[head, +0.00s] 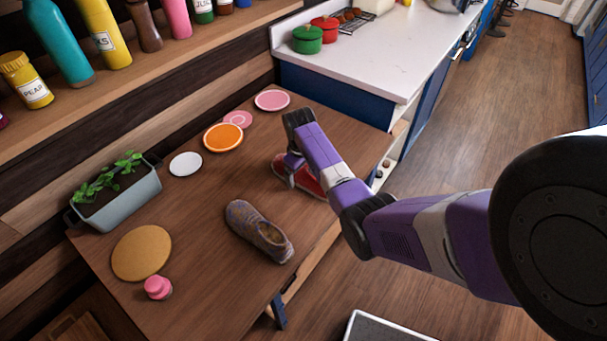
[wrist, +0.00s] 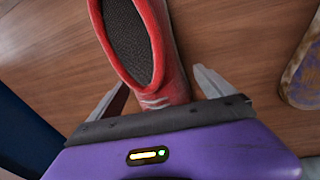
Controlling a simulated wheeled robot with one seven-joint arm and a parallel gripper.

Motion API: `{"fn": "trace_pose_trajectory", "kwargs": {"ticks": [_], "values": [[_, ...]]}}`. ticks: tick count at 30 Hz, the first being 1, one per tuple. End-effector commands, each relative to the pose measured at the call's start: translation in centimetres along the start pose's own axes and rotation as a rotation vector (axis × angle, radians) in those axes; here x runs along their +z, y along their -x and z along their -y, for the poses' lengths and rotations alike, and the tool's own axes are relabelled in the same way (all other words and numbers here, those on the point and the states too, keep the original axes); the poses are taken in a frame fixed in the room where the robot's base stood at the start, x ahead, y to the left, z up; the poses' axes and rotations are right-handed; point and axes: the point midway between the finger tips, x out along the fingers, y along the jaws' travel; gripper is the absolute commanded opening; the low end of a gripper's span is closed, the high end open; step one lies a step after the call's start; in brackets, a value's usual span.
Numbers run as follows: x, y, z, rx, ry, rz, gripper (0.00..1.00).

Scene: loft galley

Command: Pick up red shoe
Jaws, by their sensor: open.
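The red shoe (head: 308,182) lies on the wooden table, partly hidden behind my arm in the head view. In the wrist view the red shoe (wrist: 172,62) shows its dark opening, and its near end sits between my gripper's two spread fingers. My gripper (wrist: 160,92) is open, with one finger on each side of the shoe and a gap visible at the right finger. In the head view my gripper (head: 291,163) is over the shoe, its fingers mostly hidden. I cannot tell whether either finger touches the shoe.
A brown patterned shoe (head: 258,230) lies left of my arm on the table (head: 200,270). Plates, including an orange one (head: 223,137), line the back. A planter (head: 120,203), a round tan board (head: 141,252) and a pink object (head: 158,287) are at left. A white counter (head: 375,50) stands behind.

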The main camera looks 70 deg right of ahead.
Motion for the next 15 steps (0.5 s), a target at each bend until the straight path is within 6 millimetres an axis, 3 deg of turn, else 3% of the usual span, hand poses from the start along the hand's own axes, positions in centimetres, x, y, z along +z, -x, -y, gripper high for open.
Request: {"fn": "trace_pose_trajectory", "kwargs": {"ticks": [8,15], "values": [[-0.03,-0.26,-0.03,0.001,0.0,-0.002,0.93],[-0.03,-0.25,-0.02,0.001,0.0,-0.001,0.46]]}}
